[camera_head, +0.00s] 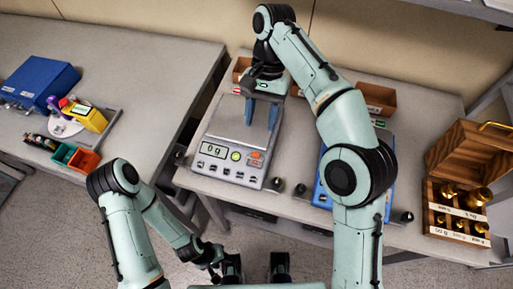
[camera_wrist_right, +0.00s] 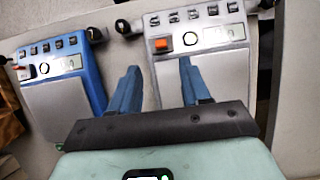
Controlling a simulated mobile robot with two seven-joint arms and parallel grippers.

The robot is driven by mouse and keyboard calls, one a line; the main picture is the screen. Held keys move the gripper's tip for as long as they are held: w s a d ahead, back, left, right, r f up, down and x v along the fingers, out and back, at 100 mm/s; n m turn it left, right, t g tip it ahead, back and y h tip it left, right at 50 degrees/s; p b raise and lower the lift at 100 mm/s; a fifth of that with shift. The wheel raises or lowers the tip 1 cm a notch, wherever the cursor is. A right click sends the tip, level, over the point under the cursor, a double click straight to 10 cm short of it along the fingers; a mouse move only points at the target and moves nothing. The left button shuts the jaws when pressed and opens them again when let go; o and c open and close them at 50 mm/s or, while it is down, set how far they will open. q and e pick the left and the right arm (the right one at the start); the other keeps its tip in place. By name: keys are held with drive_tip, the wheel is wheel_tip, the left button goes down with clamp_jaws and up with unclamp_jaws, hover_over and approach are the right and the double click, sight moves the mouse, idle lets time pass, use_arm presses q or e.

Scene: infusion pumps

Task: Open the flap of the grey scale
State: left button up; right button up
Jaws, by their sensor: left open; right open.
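The grey scale (camera_head: 222,130) stands on the middle table, its display reading 0 g above a row of buttons and an orange button. It also shows upside down in the wrist view (camera_wrist_right: 225,80). No raised flap shows on it, and I cannot make out the flap's edge. My right gripper (camera_head: 260,114) is open and empty over the rear part of the scale. In the wrist view its blue fingers (camera_wrist_right: 159,70) are apart, with one over the scale's plate; contact is unclear. My left gripper (camera_head: 256,268) is open and empty at the bottom, away from the scale.
A blue scale (camera_head: 323,182) stands right of the grey scale, partly behind my right arm. A wooden box with brass weights (camera_head: 456,212) is at the right. Brown bins (camera_head: 376,98) line the back. The left table holds a blue box (camera_head: 40,82) and a yellow device (camera_head: 90,116).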

sight(256, 153)
drive_tip(key=b+x, duration=0.3)
drive_tip(key=x, duration=0.5)
drive_tip(key=shift+f, duration=0.15)
drive_tip(key=shift+s+f+b, duration=0.1)
drive_tip(key=shift+f+b, duration=0.25)
drive_tip(key=shift+f, duration=0.1)
clamp_jaws()
